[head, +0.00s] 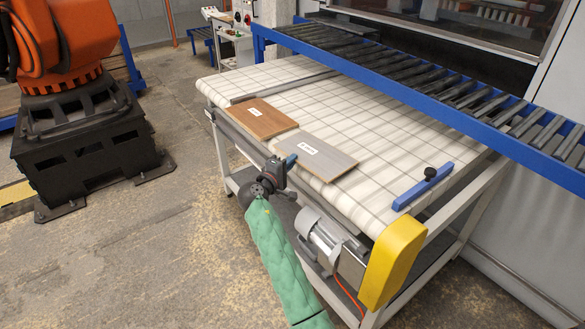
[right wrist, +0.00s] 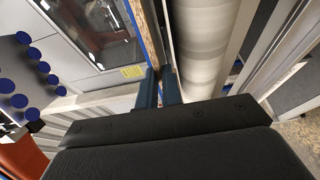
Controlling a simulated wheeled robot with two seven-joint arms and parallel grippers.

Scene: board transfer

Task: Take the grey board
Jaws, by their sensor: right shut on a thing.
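The grey board (head: 330,163), with a white label, lies on the white belt of the conveyor table near its front edge. My right gripper (head: 289,161) is at the board's near left corner, shut on its edge. In the right wrist view the fingers (right wrist: 160,88) close on a thin board seen edge-on, with a speckled brown edge (right wrist: 146,38). The brown wooden board (head: 262,119), also labelled, lies just left of and behind the grey one. My left gripper is not in view.
The belt (head: 390,150) is clear right of the grey board, up to a blue bar (head: 423,187) with a black knob. A blue roller conveyor (head: 420,78) runs behind. A motor (head: 322,237) and yellow guard (head: 393,262) sit at the front. An orange robot (head: 75,40) stands left.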

